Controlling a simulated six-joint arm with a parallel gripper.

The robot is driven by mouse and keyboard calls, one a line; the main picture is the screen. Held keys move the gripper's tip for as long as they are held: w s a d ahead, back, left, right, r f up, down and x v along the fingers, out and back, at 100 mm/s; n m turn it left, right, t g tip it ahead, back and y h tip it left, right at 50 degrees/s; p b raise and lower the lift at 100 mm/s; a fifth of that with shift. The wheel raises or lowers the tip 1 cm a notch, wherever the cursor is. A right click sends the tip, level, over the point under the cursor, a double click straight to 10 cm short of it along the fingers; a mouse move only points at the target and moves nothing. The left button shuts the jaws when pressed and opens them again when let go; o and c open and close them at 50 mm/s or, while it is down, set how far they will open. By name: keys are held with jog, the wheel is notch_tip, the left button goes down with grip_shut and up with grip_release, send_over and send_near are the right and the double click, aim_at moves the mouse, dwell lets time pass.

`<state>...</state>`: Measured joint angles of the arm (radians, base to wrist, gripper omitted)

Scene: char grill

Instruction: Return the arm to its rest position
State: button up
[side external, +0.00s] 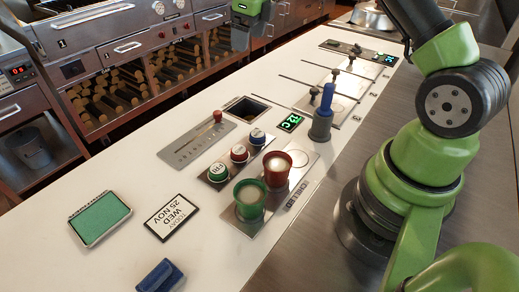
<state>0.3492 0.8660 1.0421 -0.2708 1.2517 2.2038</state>
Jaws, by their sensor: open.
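My gripper (241,40) is at the top of the side external view, near the far edge of the white counter (130,160). It points down, is open, and nothing shows between its fingers. My green arm rises at the right and leaves the frame at the top, so the links between it and the gripper are partly hidden. The gripper is apart from the objects on the counter.
Green (250,200) and red (277,168) cups stand on a metal plate. Round labelled lids (218,171), a blue-handled tool (324,105), a green pad (100,218), a date card (172,217) and a blue block (160,276) are nearby. Grill cabinets (120,45) stand behind.

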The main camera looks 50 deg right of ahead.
jog(key=s+a+r+n+t, duration=0.3)
jog(key=s+a+r+n, duration=0.7)
jog(key=r+n, duration=0.35)
jog(key=s+a+n+t+y, duration=0.1)
jog(key=s+a+n, duration=0.2)
jog(key=s+n, duration=0.5)
jog(key=s+a+f+n+t+y, duration=0.1)
jog(key=s+a+n, duration=0.2)
jog(key=s+n, duration=0.5)
jog(key=shift+s+a+f, duration=0.25)
jog(key=shift+s+a, duration=0.1)
jog(key=shift+s, duration=0.35)
